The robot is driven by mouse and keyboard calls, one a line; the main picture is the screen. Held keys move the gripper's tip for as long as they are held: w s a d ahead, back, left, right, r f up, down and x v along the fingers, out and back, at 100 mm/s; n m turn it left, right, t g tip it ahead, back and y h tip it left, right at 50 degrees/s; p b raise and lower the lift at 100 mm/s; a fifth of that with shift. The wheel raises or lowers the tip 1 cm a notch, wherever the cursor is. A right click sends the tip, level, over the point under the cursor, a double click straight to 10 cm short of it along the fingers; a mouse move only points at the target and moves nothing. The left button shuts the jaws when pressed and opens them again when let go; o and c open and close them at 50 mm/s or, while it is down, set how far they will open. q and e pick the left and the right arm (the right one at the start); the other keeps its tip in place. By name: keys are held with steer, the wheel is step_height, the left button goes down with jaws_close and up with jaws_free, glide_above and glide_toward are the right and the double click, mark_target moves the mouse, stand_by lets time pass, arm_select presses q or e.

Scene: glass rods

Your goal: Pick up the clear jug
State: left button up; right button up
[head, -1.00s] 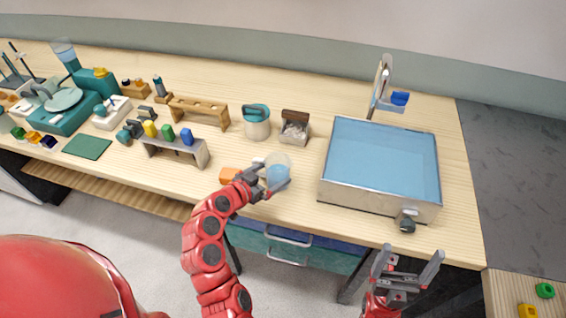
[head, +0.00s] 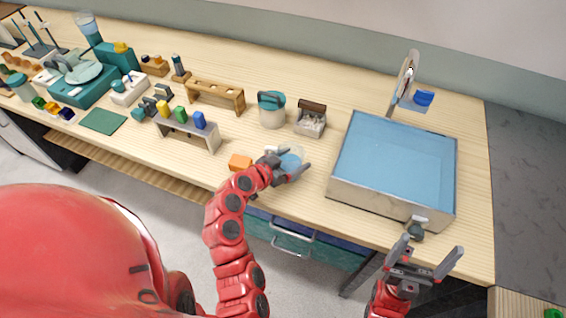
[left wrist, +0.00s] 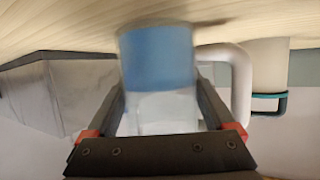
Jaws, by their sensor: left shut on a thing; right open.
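The clear jug (head: 291,161) holds blue liquid and stands upright near the bench's front edge, to the left of the large metal basin. My left gripper (head: 287,168) is shut on the jug, with one finger on each side. In the left wrist view the jug (left wrist: 158,60) fills the space between the dark fingers (left wrist: 165,105). That picture is upside down and a little blurred. I cannot tell whether the jug's base touches the bench. My right gripper (head: 431,251) is open and empty, in front of the basin's near right corner.
The metal basin (head: 385,200) with a blue inside lies to the right. Behind the jug are a teal-lidded pot (head: 272,115) and a small brown-and-grey box (head: 311,118). An orange block (head: 240,162) lies left of the jug. A rack with coloured blocks (head: 190,135) stands further left.

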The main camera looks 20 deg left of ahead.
arm_select(q)
steer(key=shift+f, duration=0.15)
steer(key=c, duration=0.7)
